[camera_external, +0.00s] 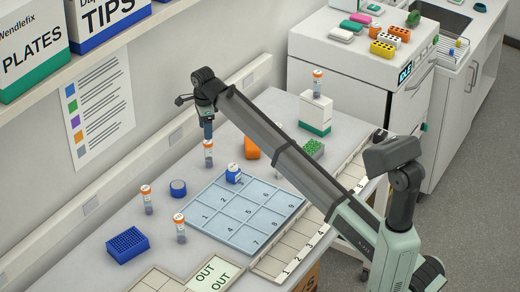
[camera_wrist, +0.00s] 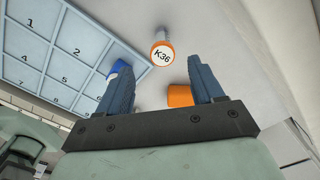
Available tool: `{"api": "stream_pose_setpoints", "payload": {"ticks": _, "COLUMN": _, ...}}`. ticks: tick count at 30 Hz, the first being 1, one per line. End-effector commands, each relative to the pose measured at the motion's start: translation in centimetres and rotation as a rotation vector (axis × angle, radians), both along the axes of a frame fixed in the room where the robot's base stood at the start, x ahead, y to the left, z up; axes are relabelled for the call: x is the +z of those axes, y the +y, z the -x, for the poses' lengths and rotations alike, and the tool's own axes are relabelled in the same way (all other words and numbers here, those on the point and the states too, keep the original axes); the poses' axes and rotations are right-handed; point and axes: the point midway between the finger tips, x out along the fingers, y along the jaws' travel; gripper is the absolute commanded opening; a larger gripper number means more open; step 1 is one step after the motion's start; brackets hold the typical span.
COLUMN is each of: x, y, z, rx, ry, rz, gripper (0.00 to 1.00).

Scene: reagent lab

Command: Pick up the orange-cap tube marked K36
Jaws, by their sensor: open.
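The orange-cap tube marked K36 (camera_wrist: 162,52) stands upright, and its cap label reads clearly in the wrist view. It appears to be the tube (camera_external: 208,154) under my gripper in the external view, by the back corner of the blue numbered tray (camera_external: 196,222). My gripper (camera_external: 208,134) is above that tube, pointing down. In the wrist view my gripper (camera_wrist: 158,76) is open, its two fingers apart with nothing between them. The tube's cap shows beyond the fingertips, between the lines of the fingers.
Other orange-cap tubes stand at left (camera_external: 147,200), in front (camera_external: 180,228) and on a white-green box (camera_external: 318,84). A blue round lid (camera_external: 178,188) and blue rack (camera_external: 127,245) are nearby.

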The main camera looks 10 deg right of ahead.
Motion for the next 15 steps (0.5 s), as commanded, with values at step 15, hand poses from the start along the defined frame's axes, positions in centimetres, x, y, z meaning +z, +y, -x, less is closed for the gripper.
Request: {"api": "stream_pose_setpoints", "payload": {"ticks": 15, "x": -7.1, "y": -0.1, "z": 0.0, "rx": 0.002, "ry": -0.001, "rz": -0.002, "gripper": 0.67}}
